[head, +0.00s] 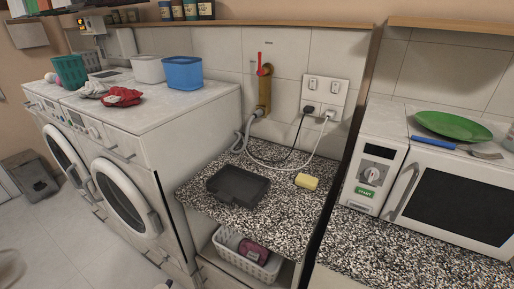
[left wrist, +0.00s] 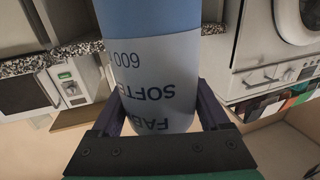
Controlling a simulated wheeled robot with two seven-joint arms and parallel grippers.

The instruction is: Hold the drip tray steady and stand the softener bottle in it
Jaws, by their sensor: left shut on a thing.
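The drip tray (head: 238,186), a dark shallow rectangular tray, lies flat and empty on the speckled counter in the head view. The softener bottle (left wrist: 160,65) fills the middle of the left wrist view. It is blue with a pale label on which part of "SOFTE" can be read; its ends are cut off or hidden. My left gripper (left wrist: 165,105) is shut on the bottle, with a dark finger on each side. Neither the bottle nor my grippers show in the head view, so the bottle's distance from the tray cannot be told.
A yellow sponge (head: 307,182) lies right of the tray on the counter. A hose and cables (head: 277,163) run behind it. A washing machine (head: 150,150) stands left, a microwave (head: 455,190) right. A white basket (head: 247,257) sits below the counter.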

